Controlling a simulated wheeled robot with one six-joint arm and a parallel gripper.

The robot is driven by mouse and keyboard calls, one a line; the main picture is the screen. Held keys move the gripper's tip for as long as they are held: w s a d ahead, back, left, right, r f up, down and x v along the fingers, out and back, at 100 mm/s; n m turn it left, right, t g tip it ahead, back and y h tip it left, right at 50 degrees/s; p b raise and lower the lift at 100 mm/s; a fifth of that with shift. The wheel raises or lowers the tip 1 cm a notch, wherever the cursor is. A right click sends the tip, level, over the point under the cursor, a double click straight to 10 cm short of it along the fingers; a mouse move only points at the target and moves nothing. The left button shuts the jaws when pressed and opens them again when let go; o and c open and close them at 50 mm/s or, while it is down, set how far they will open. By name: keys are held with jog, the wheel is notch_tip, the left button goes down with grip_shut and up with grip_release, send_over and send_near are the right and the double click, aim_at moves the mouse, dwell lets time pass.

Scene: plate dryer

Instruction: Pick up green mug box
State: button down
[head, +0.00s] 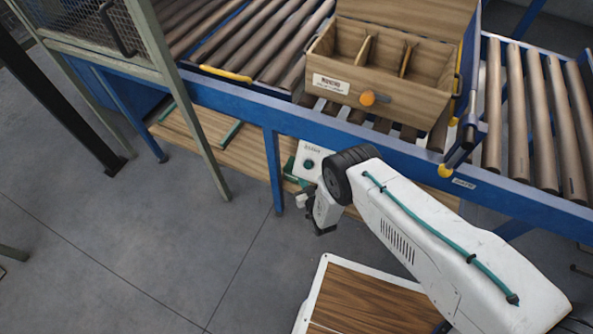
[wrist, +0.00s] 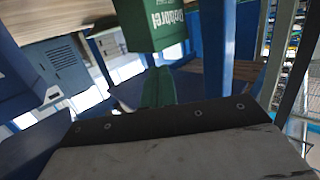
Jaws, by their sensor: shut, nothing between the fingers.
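In the wrist view a green box (wrist: 155,26) with white lettering shows at the top centre, cut off by the upper edge. A second green shape (wrist: 158,88) stands below it; I cannot tell what it is. My gripper (head: 324,229) points down beside the conveyor's front, over the floor. It is shut and empty, apart from the green box.
A wooden divided crate (head: 340,91) with empty compartments sits on the roller conveyor (head: 240,104). A wooden lower shelf (head: 205,135) runs beneath the conveyor, behind blue legs.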

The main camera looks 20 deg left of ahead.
aim_at(292, 161)
jog(key=x, duration=0.4)
jog(key=r+x, duration=0.1)
jog(key=x, duration=0.1)
jog(key=shift+w+a, duration=0.25)
jog(key=shift+a, duration=0.05)
jog(key=shift+s+d+f, duration=0.15)
jog(key=shift+f, duration=0.7)
